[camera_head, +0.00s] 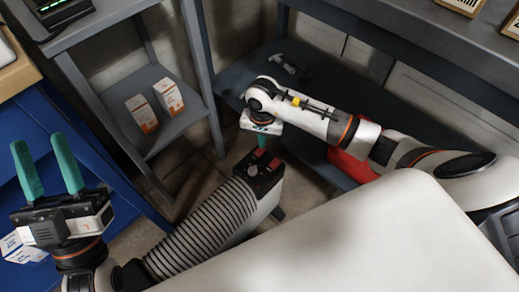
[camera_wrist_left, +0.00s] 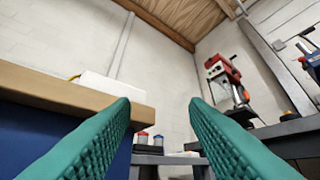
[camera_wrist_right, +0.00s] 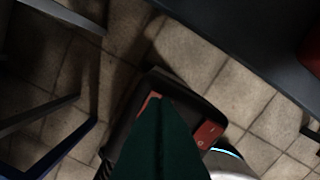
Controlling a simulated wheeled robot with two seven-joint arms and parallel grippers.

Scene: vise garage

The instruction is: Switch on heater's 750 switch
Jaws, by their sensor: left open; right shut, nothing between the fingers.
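The heater (camera_head: 212,212) has a pale ribbed body and a dark control end with two red switches. In the head view one switch (camera_head: 274,164) shows to the right of my right gripper (camera_head: 261,144). In the right wrist view the switches show as a right-hand red rocker (camera_wrist_right: 209,133) and a left-hand one (camera_wrist_right: 149,102), partly hidden by my shut green fingers (camera_wrist_right: 160,105). The fingers point down over the panel; I cannot tell whether they touch it. I cannot read the wattage labels. My left gripper (camera_head: 42,160) is open and empty, pointing up, far from the heater.
A grey shelf unit (camera_head: 180,128) with two small boxes (camera_head: 169,96) stands behind the heater. A dark workbench (camera_head: 340,95) lies behind my right arm. A blue cabinet (camera_head: 78,153) is near my left gripper. Tiled floor (camera_wrist_right: 185,50) surrounds the heater.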

